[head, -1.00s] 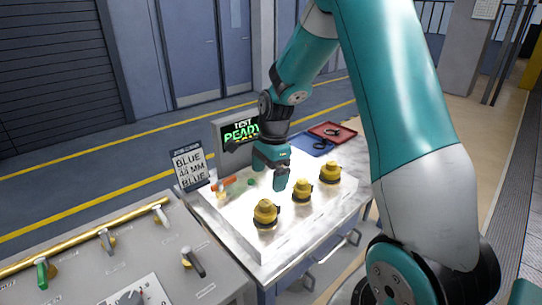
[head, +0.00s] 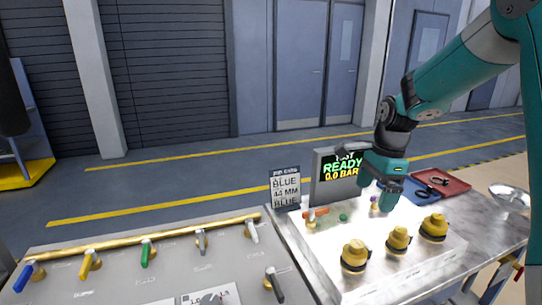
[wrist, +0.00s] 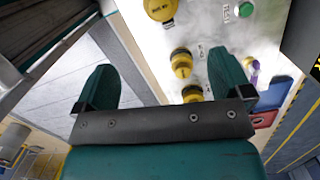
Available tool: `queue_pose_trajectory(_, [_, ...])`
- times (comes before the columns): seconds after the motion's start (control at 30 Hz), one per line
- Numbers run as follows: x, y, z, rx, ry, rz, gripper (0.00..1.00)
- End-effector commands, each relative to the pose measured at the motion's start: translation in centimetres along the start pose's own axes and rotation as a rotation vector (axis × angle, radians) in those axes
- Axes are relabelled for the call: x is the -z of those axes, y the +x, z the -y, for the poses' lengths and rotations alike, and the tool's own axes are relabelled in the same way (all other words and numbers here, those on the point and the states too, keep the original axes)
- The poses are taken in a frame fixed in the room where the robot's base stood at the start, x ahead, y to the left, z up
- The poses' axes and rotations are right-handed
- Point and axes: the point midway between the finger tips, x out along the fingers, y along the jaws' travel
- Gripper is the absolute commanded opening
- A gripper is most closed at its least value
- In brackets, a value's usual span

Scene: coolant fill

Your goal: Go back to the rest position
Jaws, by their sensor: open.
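My gripper (head: 382,190) is in the head view above the back of the white test panel (head: 330,236), beside the display. In the wrist view my gripper (wrist: 160,85) shows two teal fingers spread wide apart, with nothing between them. Three yellow capped fittings stand on the panel; the left one (head: 354,254), the middle one (head: 398,238) and the right one (head: 434,226) are in front of the gripper. They also show past the fingers in the wrist view (wrist: 181,64).
A display (head: 340,176) reads READY 0.0 BAR, beside a card (head: 285,187) reading BLUE 44 MM BLUE. A grey console (head: 130,280) with coloured valve levers stands at left. A red tray (head: 445,183) and blue mat lie behind at right. Open floor lies beyond.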

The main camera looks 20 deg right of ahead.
Motion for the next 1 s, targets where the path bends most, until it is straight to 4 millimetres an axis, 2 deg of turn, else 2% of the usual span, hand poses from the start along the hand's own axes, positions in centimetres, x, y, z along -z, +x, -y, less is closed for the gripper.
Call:
queue_pose_trajectory(0.07, [-0.4,-0.1,-0.2,0.001,-0.022,0.002,0.97])
queue_pose_trajectory(0.13, [-1.8,-0.5,-0.7,0.008,-0.112,0.008,0.97])
queue_pose_trajectory(0.17, [-2.7,-0.7,-1.2,0.012,-0.178,0.012,0.97])
queue_pose_trajectory(0.27, [-7.3,-1.8,-4.0,0.034,-0.514,0.035,0.97])
queue_pose_trajectory(0.3, [-9.5,-2.2,-5.7,0.046,-0.688,0.048,0.97])
queue_pose_trajectory(0.37, [-12.6,-2.8,-8.7,0.070,-0.967,0.067,0.97])
queue_pose_trajectory(0.4, [-14.5,-3.0,-10.8,0.087,-1.154,0.081,0.97])
queue_pose_trajectory(0.53, [-18.6,-3.4,-17.6,0.151,-1.702,0.120,0.97])
queue_pose_trajectory(0.6, [-19.9,-3.4,-20.7,0.186,-1.938,0.137,0.97])
queue_pose_trajectory(0.73, [-20.9,-3.2,-24.5,0.238,-2.226,0.158,0.97])
queue_pose_trajectory(0.83, [-21.2,-3.2,-25.7,0.257,-2.322,0.165,0.97])
queue_pose_trajectory(1.0, [-21.2,-3.1,-25.8,0.260,-2.339,0.166,0.97])
